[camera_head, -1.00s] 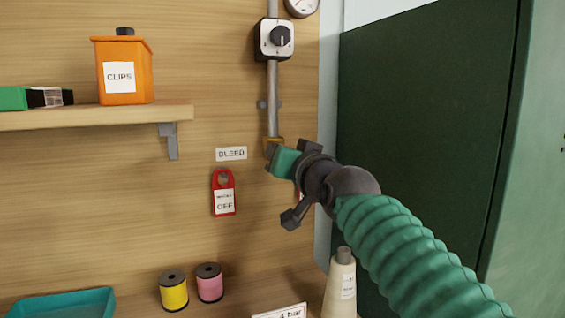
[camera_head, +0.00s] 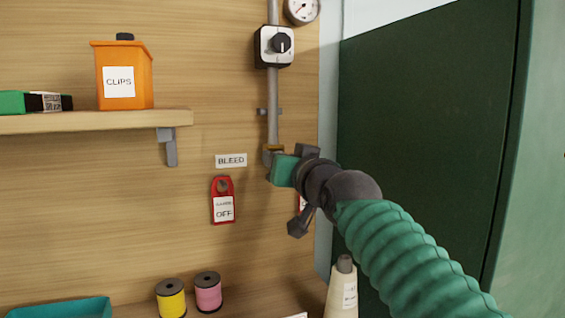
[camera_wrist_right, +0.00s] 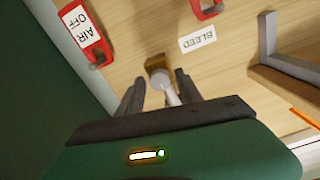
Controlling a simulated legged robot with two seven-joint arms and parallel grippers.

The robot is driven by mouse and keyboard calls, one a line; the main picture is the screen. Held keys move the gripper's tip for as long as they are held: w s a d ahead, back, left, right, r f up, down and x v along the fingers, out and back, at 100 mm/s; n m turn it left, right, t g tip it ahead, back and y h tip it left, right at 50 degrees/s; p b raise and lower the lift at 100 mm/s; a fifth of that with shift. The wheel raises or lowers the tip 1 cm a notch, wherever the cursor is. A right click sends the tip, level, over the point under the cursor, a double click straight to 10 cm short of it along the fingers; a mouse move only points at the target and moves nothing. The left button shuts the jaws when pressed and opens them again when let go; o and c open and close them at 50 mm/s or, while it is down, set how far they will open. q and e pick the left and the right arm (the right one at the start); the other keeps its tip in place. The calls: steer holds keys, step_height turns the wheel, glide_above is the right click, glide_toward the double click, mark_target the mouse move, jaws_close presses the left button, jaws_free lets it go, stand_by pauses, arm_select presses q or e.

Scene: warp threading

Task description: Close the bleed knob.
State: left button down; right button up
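The bleed knob shows in the right wrist view as a brass fitting (camera_wrist_right: 158,77) with a grey stem (camera_wrist_right: 170,95) pointing towards my palm. In the head view its brass part (camera_head: 273,148) is at the lower end of the grey pipe, right of the BLEED label (camera_head: 231,160). My right gripper (camera_wrist_right: 160,88) is open, with one dark finger on each side of the stem and gaps visible. In the head view this green gripper (camera_head: 280,168) is just below the brass part and hides much of the knob. My left gripper is not in view.
A red OFF tag (camera_head: 223,200) hangs left of the gripper. Another red tag, AIR OFF (camera_wrist_right: 84,28), hangs on its other side. A black dial (camera_head: 275,46) and a gauge (camera_head: 302,10) are above. A shelf (camera_head: 95,121) is left, a dark green panel (camera_head: 425,130) right.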

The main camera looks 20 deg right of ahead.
steer(key=shift+o, duration=0.3)
steer(key=shift+w+f, duration=0.15)
steer(key=s+b, duration=0.9)
steer(key=s, duration=0.8)
steer(key=shift+d, duration=0.3)
steer(key=shift+w, duration=0.1)
